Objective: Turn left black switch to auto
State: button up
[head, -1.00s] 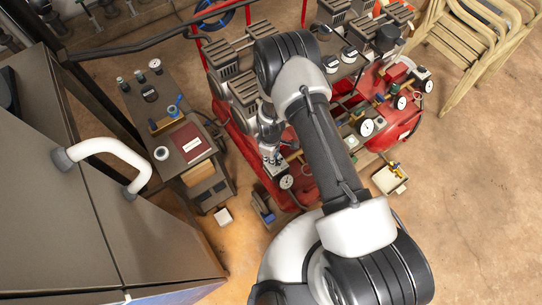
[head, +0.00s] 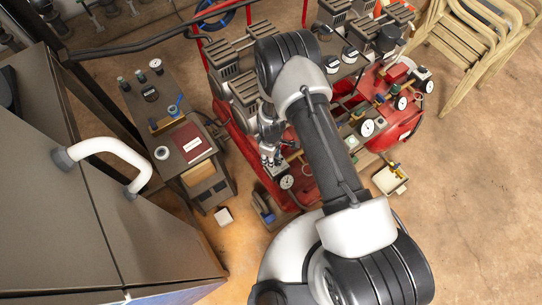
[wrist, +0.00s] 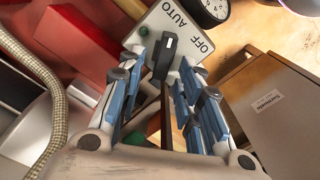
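A pale switch box (wrist: 190,38) with the labels AUTO and OFF fills the upper middle of the wrist view. Its black switch (wrist: 165,57) is a long lever with a white mark at its upper end. The mark points up, roughly between the two labels; I cannot tell which setting it is on. My gripper (wrist: 163,65) is open, with blue-padded fingers on both sides of the switch and a gap visible on each side. In the head view my gripper (head: 270,155) is over the box (head: 280,172), partly hiding it.
A round gauge (wrist: 212,8) is close beside the box, and a braided hose (wrist: 55,110) runs at left. A brown cabinet (wrist: 262,100) stands at right. In the head view, a side table (head: 180,135) with a red book is left of the red manifold (head: 400,125).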

notch_tip(320, 180, up, 12)
dwell(0.5)
dwell(0.4)
jog(key=s+d+r+m+t, duration=0.1)
jog(key=d+r+m, duration=0.2)
jog(key=r, duration=1.1)
jog(key=d+r+m+t, duration=0.1)
jog(key=d+r+m, duration=0.25)
jog(key=r, duration=0.95)
jog(key=s+d+r+m+t, duration=0.1)
jog(key=s+d+r+m, duration=0.2)
jog(key=s+r, duration=0.4)
jog(key=s+d+r+m+t, duration=0.1)
jog(key=s+d+r+m, duration=0.2)
jog(key=s+r, duration=0.4)
jog(key=s+d, duration=0.1)
jog(key=s, duration=0.4)
jog(key=shift+s+d+r+t, duration=0.15)
jog(key=shift+d+t, duration=0.15)
jog(key=shift+d, duration=0.05)
jog(key=shift+m, duration=0.25)
